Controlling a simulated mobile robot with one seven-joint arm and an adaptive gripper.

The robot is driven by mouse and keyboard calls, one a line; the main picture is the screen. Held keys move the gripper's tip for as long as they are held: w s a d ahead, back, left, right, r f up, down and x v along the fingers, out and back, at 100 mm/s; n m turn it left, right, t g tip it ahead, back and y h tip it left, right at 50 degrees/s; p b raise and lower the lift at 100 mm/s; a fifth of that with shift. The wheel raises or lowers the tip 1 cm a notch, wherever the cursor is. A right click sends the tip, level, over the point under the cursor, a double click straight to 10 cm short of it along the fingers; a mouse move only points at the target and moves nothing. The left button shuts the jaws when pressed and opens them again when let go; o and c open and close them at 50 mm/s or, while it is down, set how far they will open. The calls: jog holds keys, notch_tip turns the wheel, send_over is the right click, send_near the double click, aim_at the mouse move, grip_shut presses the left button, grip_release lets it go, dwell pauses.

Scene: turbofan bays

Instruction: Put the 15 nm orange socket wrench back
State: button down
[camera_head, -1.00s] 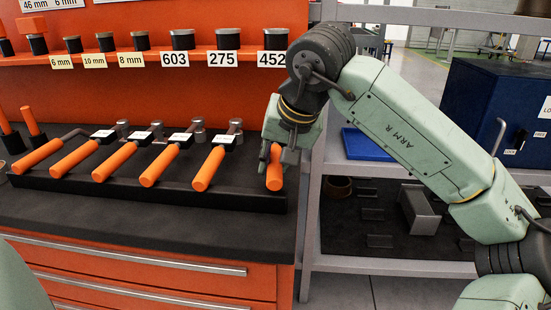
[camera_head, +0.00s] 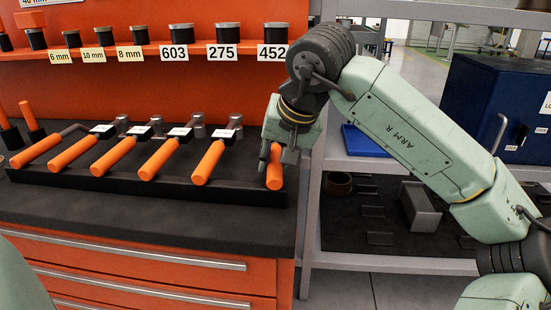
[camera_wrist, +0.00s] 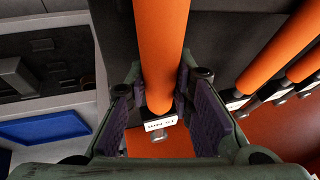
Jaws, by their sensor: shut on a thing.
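My gripper (camera_head: 276,157) is at the right end of the black wrench tray (camera_head: 235,192), pointing down. It is shut on an orange-handled socket wrench (camera_head: 274,172); only its handle shows below the fingers in the head view. In the wrist view the orange handle (camera_wrist: 160,50) runs between the two jaws (camera_wrist: 160,105), with a small white label (camera_wrist: 160,123) at its far end; the print is too small to read surely. I cannot tell whether the wrench touches the tray.
A shelf above holds sockets (camera_head: 228,33) with number tags. To the right stand a grey rack (camera_head: 390,265) and a dark blue box (camera_head: 475,100).

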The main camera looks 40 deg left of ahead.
jog(key=shift+f, duration=0.1)
jog(key=c, duration=1.3)
grip_release()
jog(key=v, duration=1.2)
